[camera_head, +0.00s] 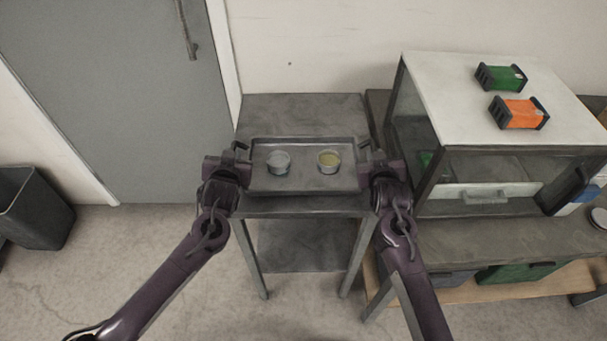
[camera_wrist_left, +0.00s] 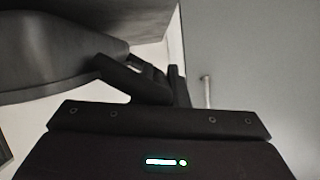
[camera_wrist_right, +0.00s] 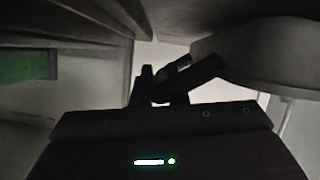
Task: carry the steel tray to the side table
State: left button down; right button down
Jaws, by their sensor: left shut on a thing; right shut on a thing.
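The steel tray (camera_head: 304,184) is level at the side table (camera_head: 300,108), over its top in the head view. I cannot tell whether it rests on the top or hangs just above it. Two small round cups stand upright in the tray, a grey one (camera_head: 278,163) on the left and one with yellowish contents (camera_head: 329,161) on the right. My left gripper (camera_head: 240,152) is shut on the tray's left end. My right gripper (camera_head: 366,152) is shut on its right end. Both wrist views are dark; the tray's edge shows beside the fingers in the left (camera_wrist_left: 60,50) and right (camera_wrist_right: 265,45).
A glass-fronted cabinet (camera_head: 500,75) stands on a bench right of the side table, close to my right arm. Green (camera_head: 501,77) and orange (camera_head: 519,112) boxes sit on it. A grey door (camera_head: 110,90) and dark bin (camera_head: 33,208) are at left. The floor at front left is clear.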

pick_arm(q)
jog(key=shift+f+b, duration=0.5)
jog(key=shift+f, duration=0.1)
pick_arm(e)
jog(key=shift+f, duration=0.65)
pick_arm(q)
jog(key=c, duration=1.4)
grip_release()
jog(key=shift+s+r, duration=0.1)
jog(key=shift+c, duration=0.2)
pick_arm(e)
jog(key=c, duration=1.4)
grip_release()
jog(key=shift+s+r, duration=0.1)
jog(key=shift+r, duration=0.05)
jog(key=shift+c, duration=0.2)
pick_arm(q)
jog(key=v, duration=1.1)
jog(key=shift+s+r, duration=0.15)
jog(key=shift+s, duration=0.25)
pick_arm(e)
jog(key=shift+s, duration=0.2)
jog(key=v, duration=1.1)
jog(key=shift+s+r, duration=0.2)
jog(key=shift+s, duration=0.05)
